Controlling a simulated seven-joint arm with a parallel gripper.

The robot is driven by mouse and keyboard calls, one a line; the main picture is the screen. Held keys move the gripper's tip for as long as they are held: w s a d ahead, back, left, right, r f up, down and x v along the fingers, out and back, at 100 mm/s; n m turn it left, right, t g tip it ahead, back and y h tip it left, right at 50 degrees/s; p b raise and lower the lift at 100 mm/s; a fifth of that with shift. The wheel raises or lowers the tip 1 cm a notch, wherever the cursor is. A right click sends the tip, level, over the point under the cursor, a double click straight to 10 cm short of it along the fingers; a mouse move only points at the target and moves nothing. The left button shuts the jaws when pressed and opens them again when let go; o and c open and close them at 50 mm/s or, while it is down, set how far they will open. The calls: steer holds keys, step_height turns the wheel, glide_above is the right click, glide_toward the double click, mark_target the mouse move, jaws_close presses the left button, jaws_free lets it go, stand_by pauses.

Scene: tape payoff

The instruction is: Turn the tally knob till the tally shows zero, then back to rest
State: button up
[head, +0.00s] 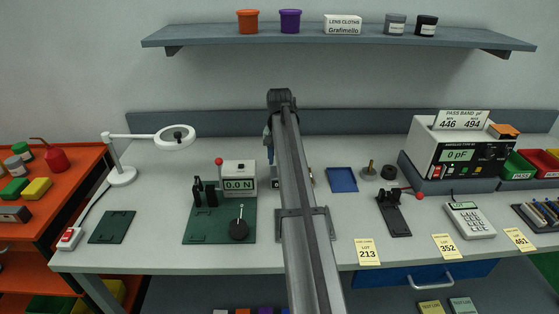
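My arm runs up the middle of the head view and hides the bench behind it. No gripper fingers show, so I cannot see whether my gripper is open or what it touches. Small parts of a device (276,184) peek out just left of my arm, and a bit more shows on its right. This may be the tally, but its digits and knob are hidden, so I cannot read a count.
A force gauge (239,184) reading 0.0 N stands by a green plate (191,234) left of my arm. Right are a blue tray (342,180), a red-knobbed lever fixture (394,215), a meter (457,150) reading 0 pF and a calculator (470,221). A shelf (335,36) hangs above.

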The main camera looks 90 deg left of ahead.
steer(key=shift+f, duration=0.5)
steer(key=shift+c, duration=0.4)
jaws_close()
